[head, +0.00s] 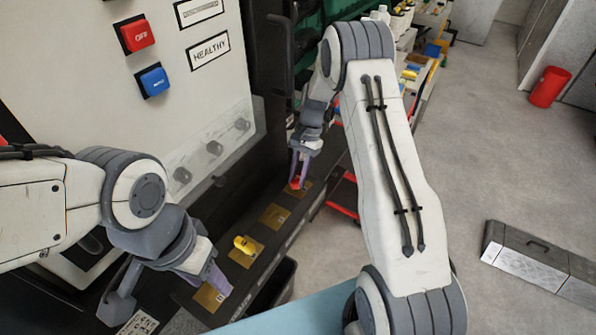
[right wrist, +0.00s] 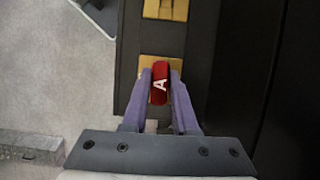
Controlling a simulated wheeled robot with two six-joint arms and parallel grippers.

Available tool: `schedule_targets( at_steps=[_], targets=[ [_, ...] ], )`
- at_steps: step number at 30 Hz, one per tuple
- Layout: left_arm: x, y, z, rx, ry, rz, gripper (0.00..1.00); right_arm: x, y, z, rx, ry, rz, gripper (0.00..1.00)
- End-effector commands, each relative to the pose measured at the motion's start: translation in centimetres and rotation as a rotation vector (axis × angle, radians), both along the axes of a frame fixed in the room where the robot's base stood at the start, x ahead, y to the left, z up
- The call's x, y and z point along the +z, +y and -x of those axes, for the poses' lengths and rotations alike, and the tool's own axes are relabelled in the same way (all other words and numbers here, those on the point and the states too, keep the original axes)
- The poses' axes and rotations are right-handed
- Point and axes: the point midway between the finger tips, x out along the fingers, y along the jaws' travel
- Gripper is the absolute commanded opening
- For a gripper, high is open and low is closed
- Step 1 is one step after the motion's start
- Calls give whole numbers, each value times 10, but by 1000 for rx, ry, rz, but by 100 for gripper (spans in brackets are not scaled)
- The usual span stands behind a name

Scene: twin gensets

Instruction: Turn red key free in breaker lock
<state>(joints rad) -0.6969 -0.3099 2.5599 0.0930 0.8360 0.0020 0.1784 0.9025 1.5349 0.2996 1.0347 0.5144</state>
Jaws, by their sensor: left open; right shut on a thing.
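The red key (right wrist: 160,88), marked with a white letter A, is in the right wrist view. It stands over a brass lock plate (right wrist: 147,70) on a dark ledge. My right gripper (right wrist: 161,76) is shut on it, with one purple finger along each side. In the head view the red key (head: 296,184) shows only as a small patch between the fingers of my right gripper (head: 298,178), at the ledge's far end. The key's shaft and the lock's slot are hidden. My left gripper (head: 168,294) is open and empty near the ledge's near end.
A yellow key (head: 243,243) sits on another brass plate (head: 240,259) along the ledge (head: 276,249). The cabinet panel (head: 90,55) carries a red OFF button (head: 138,35) and a blue button (head: 154,81).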

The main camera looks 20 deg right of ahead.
Motion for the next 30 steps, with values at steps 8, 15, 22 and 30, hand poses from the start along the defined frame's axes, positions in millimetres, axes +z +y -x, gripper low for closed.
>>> schedule_targets(
  at_steps=[8,15,22,30],
  targets=[
    [0,0,0,0,0,0,50,-1,0,0,20,1,-1,0],
    [0,0,0,0,0,0,50,-1,0,0,17,-1,0,62],
    [1,0,0,0,0,0,50,0,0,0,16,0,0,62],
    [19,0,0,0,0,0,50,23,0,0,16,-1,-1,62]
  ],
)
